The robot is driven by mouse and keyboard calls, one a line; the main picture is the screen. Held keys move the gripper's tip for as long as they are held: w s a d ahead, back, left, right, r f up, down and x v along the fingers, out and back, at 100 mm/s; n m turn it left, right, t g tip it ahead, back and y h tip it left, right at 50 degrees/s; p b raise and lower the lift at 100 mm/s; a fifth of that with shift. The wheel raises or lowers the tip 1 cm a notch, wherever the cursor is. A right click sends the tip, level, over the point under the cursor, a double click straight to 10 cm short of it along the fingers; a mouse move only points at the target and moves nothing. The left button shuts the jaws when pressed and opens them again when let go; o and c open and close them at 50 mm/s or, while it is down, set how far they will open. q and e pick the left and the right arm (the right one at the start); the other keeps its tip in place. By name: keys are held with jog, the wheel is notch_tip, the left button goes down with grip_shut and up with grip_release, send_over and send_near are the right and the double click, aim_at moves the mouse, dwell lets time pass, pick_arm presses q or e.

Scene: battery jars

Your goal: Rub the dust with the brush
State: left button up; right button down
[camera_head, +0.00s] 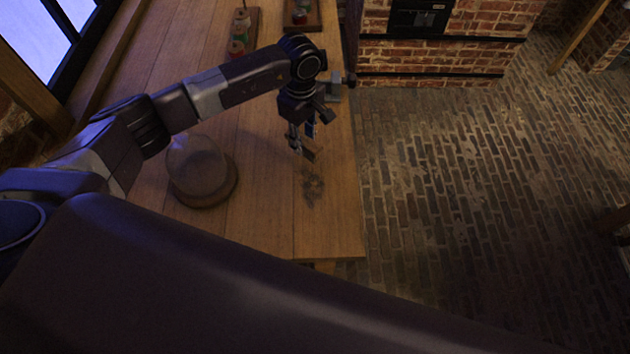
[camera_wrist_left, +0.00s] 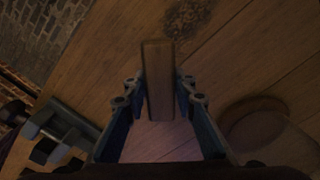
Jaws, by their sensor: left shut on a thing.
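My left gripper (camera_head: 302,136) hangs over the wooden table in the head view. It is shut on the brush (camera_wrist_left: 158,80), which shows in the left wrist view as a brown wooden block between the fingers. In the head view the brush (camera_head: 308,154) is small and dark below the fingertips. The dust (camera_head: 312,186) is a dark patch on the table, just nearer than the brush. It also shows in the left wrist view (camera_wrist_left: 188,16), beyond the brush's end. The brush looks apart from the dust. The brush's bristles are not clear. My right gripper is not in view.
A glass dome on a round wooden base (camera_head: 203,198) stands left of the dust. Wooden racks with coils (camera_head: 244,34) are at the table's far end. A small metal object (camera_head: 335,88) sits at the table's right edge. The near part of the table (camera_head: 330,235) is clear.

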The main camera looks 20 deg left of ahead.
pick_arm(q)
notch_tip(320, 180, up, 2)
jog(key=shift+w+r+p, duration=0.15)
jog(key=shift+r+p, duration=0.05)
jog(key=shift+p, duration=0.3)
jog(key=shift+r, duration=0.35)
